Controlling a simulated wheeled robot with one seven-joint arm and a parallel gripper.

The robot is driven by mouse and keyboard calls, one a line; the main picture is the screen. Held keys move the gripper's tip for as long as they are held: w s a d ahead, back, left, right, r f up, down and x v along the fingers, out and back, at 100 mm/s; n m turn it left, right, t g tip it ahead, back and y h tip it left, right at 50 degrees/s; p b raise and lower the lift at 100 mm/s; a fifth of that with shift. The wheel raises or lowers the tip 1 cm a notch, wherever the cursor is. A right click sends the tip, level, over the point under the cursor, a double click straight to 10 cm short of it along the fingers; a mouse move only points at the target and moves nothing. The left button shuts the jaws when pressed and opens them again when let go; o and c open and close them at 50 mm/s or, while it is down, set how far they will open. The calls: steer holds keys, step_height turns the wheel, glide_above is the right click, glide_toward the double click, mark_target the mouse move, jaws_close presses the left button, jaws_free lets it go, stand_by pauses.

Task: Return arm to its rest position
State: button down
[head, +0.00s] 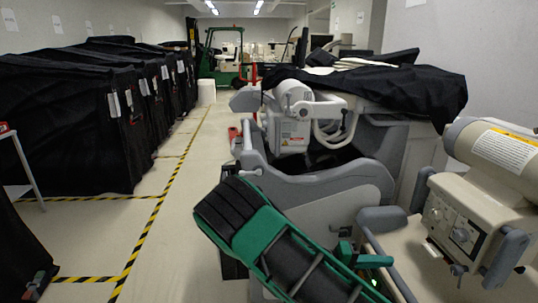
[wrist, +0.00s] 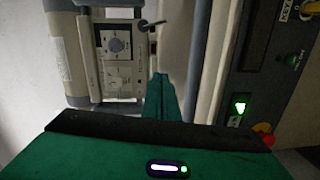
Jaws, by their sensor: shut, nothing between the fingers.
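My gripper (wrist: 161,84) shows in the wrist view as two green fingers pressed together, with nothing between them. Its green and black body fills the bottom of that view. In the head view my green and black arm reaches across the lower middle, in front of the grey and white medical machine. It hides part of that machine's base and the floor. In the wrist view the fingers point toward a beige unit with a control panel (wrist: 117,45). I cannot tell how far apart they are.
The grey and white machine (head: 330,187) stands close ahead, partly under a black cover (head: 400,92). A beige unit (head: 465,220) is close at the right. Black-covered carts (head: 70,125) line the left. A floor aisle (head: 190,190) with yellow-black tape runs toward a green forklift (head: 225,60).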

steer(key=s+d+m+g+y, duration=0.1)
steer(key=s+y, duration=0.1)
steer(key=s+d+r+g+y, duration=0.1)
steer(key=s+d, duration=0.1)
steer(key=s+d+r+m+g+y, duration=0.1)
steer(key=s+d+y, duration=0.1)
steer(key=shift+s+d+m+g+y, duration=0.15)
steer(key=shift+d+m+g+y, duration=0.15)
steer(key=shift+g, duration=0.1)
steer(key=s+a+r+m+t+y, duration=0.1)
steer(key=s+r+t+y, duration=0.1)
steer(key=s+r+y, duration=0.4)
steer(key=s+a+r+m+t+y, duration=0.1)
steer(key=s+r+y, duration=0.4)
steer(key=s, duration=1)
step_height(320, 180, up, 3)
steer(key=shift+f+t+y, duration=0.15)
steer(key=shift+t+y, duration=0.25)
steer(key=shift+t, duration=0.3)
steer(key=shift+w+f, duration=0.25)
steer(key=shift+w, duration=0.3)
